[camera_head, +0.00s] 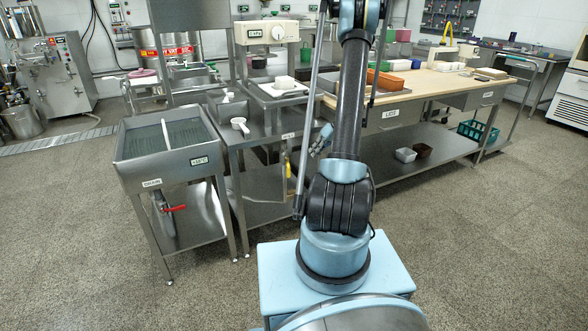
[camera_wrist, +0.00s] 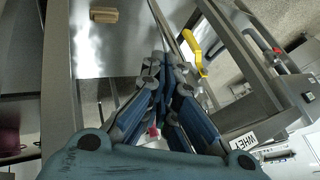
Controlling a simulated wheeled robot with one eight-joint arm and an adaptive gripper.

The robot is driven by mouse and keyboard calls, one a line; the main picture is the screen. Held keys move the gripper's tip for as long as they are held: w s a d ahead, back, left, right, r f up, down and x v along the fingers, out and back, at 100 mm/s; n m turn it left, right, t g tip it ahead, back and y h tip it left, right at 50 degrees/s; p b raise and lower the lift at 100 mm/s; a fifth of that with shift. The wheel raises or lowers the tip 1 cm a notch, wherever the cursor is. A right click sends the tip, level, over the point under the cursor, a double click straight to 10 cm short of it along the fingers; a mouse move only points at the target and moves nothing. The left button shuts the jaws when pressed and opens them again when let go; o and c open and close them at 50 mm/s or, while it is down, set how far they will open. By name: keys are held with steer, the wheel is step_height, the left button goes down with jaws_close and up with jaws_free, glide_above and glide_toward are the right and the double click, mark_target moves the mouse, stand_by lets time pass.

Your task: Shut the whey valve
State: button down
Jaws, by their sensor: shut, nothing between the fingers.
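The whey valve's yellow handle (camera_head: 289,166) hangs roughly upright below the steel table edge with the small white label (camera_head: 288,136). In the wrist view the yellow handle (camera_wrist: 193,48) is just right of my fingertips, and the WHEY label (camera_wrist: 238,141) shows lower right. My gripper (camera_wrist: 164,62) is shut and empty, its fingertips together beside the handle. I cannot tell whether they touch it. In the head view my gripper (camera_head: 320,142) is right of the handle, partly behind my arm. The valve body is mostly hidden.
A sink stand (camera_head: 130,148) with a red-handled drain valve (camera_head: 174,208) stands left. The whey table has a lower shelf and legs close by. A wooden-topped bench (camera_head: 440,82) stands to the right. The front floor is open on both sides of my base.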

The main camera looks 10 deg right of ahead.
mark_target(288, 172)
steer(key=a+f, duration=0.8)
steer(key=a, duration=0.1)
steer(key=shift+w+a, duration=0.2)
steer(key=shift+w, duration=0.2)
steer(key=shift+a+f, duration=0.1)
stand_by(0.3)
